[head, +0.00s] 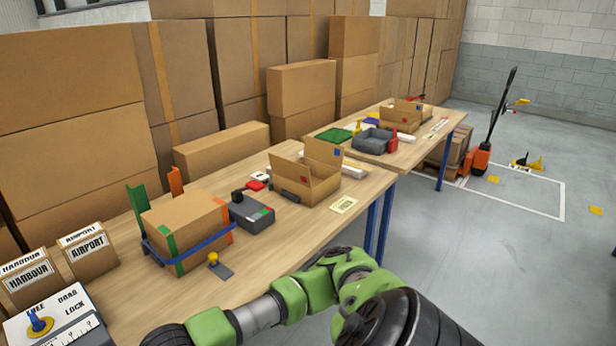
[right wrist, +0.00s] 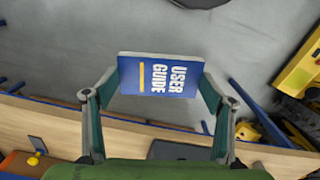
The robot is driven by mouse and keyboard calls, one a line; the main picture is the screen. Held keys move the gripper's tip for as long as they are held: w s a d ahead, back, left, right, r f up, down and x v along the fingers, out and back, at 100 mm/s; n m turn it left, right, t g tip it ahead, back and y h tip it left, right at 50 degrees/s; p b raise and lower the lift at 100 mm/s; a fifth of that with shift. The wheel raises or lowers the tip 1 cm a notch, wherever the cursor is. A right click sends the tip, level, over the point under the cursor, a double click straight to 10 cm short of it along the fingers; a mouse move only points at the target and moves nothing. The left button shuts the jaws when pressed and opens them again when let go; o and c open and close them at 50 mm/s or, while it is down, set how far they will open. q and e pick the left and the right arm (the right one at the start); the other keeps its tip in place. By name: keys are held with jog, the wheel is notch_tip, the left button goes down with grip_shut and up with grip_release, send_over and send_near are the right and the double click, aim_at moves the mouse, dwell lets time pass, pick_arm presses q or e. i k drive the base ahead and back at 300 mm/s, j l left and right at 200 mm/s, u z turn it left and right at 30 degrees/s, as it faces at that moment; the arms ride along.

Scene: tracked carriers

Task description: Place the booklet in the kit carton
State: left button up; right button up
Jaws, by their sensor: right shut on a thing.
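The booklet (right wrist: 157,76) is blue with a yellow line and the words USER GUIDE, and it shows in the right wrist view. My right gripper (right wrist: 158,88) is shut on it, with one finger at each side edge. The head view shows an arm of mine at the bottom but neither gripper nor the booklet. An open carton (head: 318,188) with raised flaps stands on the near table, and another open carton (head: 398,121) stands on the far table. No label tells which is the kit carton. Their insides are mostly hidden.
On the near table (head: 125,292) are a strapped carton (head: 187,226), a grey device (head: 252,214), HARBOUR and AIRPORT packets and a lever box (head: 62,322). A yellow card (head: 343,205) lies by the front edge. Stacked boxes line the back.

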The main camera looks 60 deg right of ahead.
aim_at(313, 184)
jog(key=l, duration=0.65)
jog(key=l+z, duration=0.15)
jog(key=l, duration=0.45)
jog(key=i+l, duration=0.15)
jog(key=l, duration=0.5)
jog(key=k+z, duration=0.05)
